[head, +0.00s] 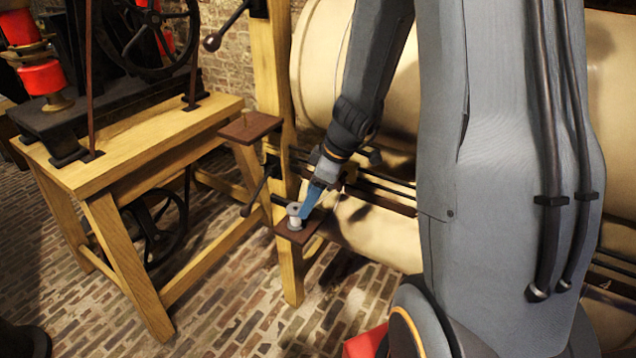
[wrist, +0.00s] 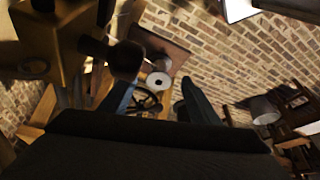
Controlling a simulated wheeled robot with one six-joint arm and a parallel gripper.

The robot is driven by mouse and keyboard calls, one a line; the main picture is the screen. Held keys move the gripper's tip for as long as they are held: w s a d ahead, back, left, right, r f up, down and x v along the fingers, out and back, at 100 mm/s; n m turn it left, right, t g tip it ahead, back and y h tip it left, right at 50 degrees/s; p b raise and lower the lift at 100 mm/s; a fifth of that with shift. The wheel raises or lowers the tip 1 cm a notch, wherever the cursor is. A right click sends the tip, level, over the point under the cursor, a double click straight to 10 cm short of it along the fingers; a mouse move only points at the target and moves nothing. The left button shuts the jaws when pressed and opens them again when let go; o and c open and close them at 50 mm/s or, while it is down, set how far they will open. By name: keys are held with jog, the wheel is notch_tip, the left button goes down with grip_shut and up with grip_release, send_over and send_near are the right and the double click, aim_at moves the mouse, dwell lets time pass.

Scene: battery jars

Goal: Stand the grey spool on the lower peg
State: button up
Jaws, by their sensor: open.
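The grey spool (head: 294,212) stands upright on a small dark brown lower shelf (head: 286,234) on the wooden post in the head view. In the wrist view the pale round end of the spool (wrist: 158,81) shows with a dark centre, between my two fingers. My gripper (head: 308,208) is open, with its blue fingers pointing down at the spool from the upper right. I cannot tell whether the fingers touch it. The lower peg is not plainly seen; whether it runs through the spool I cannot tell.
A dark lever (head: 258,190) with a round knob is close left of the spool. A wooden bench (head: 130,150) carries machinery at left. A large cream drum (head: 385,240) lies behind my arm.

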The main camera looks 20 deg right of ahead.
jog(key=v, duration=0.5)
jog(key=s+a+r+m+g+h, duration=0.1)
jog(key=s+a+m, duration=0.1)
jog(key=s+m, duration=0.3)
jog(key=s+a+r+m+g+h, duration=0.1)
jog(key=s+m, duration=0.4)
jog(key=s, duration=0.5)
jog(key=shift+a+r+m+g+h, duration=0.2)
jog(key=shift+a+m+g+h, duration=0.15)
jog(key=shift+a+h, duration=0.65)
jog(key=shift+a, duration=0.15)
jog(key=shift+c, duration=0.3)
